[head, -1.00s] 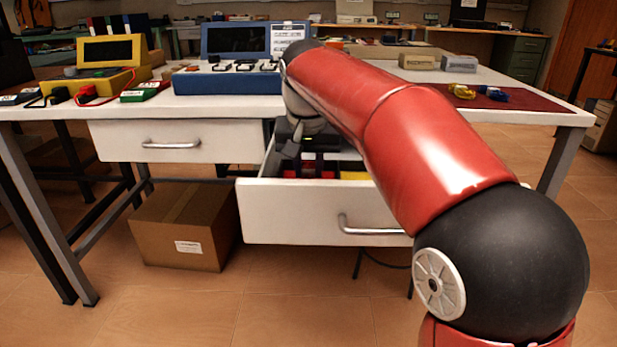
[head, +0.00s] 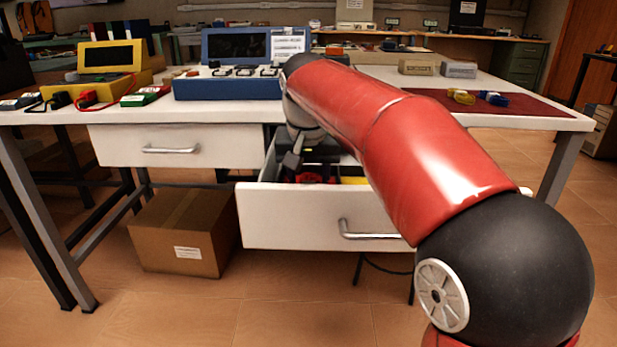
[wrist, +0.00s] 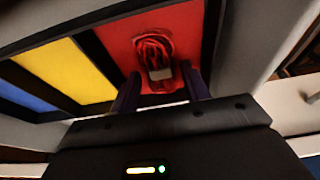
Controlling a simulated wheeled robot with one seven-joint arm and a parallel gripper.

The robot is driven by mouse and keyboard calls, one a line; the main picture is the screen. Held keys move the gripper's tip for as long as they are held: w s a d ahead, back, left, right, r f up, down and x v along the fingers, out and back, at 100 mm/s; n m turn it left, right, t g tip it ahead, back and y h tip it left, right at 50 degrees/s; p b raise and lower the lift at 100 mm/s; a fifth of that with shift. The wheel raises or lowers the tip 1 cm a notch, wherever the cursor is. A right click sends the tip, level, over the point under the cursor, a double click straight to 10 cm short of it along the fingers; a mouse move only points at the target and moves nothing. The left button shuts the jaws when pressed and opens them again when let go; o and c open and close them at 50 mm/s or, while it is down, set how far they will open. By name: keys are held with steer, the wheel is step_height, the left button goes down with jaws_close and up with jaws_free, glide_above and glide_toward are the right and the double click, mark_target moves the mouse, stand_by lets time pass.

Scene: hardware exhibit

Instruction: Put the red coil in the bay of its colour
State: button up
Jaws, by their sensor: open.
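The red coil (wrist: 153,48), with a pale band around its near part, lies in the red bay (wrist: 110,38) of the open drawer (head: 290,215). My gripper (wrist: 160,72) is open, its two dark fingers apart on either side of the coil's near end in the wrist view. Whether the fingers touch the coil cannot be told. In the head view my gripper (head: 308,165) reaches down into the drawer, and my arm covers part of the drawer's right side.
The yellow bay (wrist: 62,72) and the blue bay (wrist: 22,97) lie beside the red one, with dark dividers between. A closed drawer (head: 180,145) is to the left. A cardboard box (head: 185,230) stands on the floor. Yellow and blue coils (head: 478,97) lie on a dark red mat (head: 535,103).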

steer(key=p+v, duration=0.3)
steer(key=v, duration=0.8)
steer(key=shift+r, duration=0.35)
steer(key=shift+s, duration=0.15)
